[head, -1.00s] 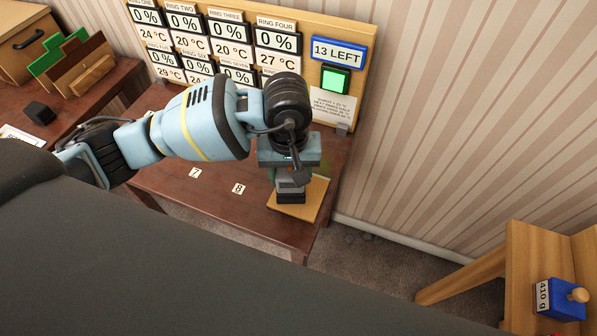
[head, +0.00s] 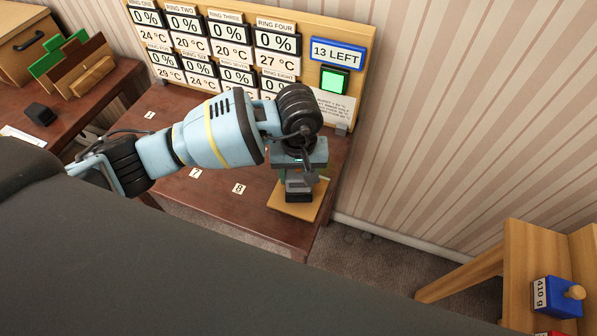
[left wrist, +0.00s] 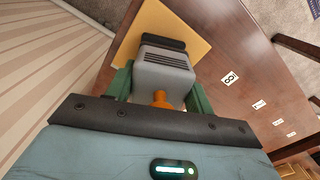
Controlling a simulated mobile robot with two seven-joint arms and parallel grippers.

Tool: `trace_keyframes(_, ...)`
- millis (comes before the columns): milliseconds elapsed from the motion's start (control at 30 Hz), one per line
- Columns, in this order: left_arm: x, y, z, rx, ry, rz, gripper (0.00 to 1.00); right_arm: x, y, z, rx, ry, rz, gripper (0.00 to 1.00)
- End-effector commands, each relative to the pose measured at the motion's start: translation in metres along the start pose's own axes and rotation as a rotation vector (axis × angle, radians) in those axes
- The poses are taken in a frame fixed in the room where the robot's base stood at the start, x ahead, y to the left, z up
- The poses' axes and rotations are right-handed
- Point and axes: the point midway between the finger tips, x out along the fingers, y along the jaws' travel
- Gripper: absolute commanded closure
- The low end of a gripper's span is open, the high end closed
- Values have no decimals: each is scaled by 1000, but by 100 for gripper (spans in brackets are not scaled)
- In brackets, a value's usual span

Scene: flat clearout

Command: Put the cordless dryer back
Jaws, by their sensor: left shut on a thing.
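The cordless dryer shows in the left wrist view as a grey vented body (left wrist: 165,72) with a dark end and an orange part. My left gripper (left wrist: 160,92) is shut on it, with green fingers at its two sides. In the head view the dryer (head: 298,190) is upright under my left gripper (head: 299,172), over the yellow board (head: 318,208) at the table's right end. I cannot tell whether its dark end touches the board. My right gripper is not in view.
The brown table (head: 240,212) has numbered labels and bare room left of the board. A panel of ring readouts (head: 277,40) with a green-lit button (head: 335,80) stands behind. A wooden stand (head: 520,245) with a blue weight block (head: 557,298) is at lower right.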

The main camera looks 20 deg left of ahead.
Motion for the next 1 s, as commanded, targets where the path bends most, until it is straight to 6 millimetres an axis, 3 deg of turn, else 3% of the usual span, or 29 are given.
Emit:
trace_keyframes(233, 4, 0, 0, 1, 1, 0, 84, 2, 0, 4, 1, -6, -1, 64)
trace_keyframes(267, 4, 0, 0, 1, 0, -1, 44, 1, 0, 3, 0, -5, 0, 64)
trace_keyframes(400, 3, 0, 0, 0, 0, -1, 26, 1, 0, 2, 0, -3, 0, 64)
trace_keyframes(733, 0, 0, 0, 0, 1, 0, 26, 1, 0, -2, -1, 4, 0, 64)
trace_keyframes(867, -12, 0, -1, 0, 4, 2, 26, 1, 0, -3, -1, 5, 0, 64)
trace_keyframes(1000, -38, 0, -1, 1, 4, 2, 26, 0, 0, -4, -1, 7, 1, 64)
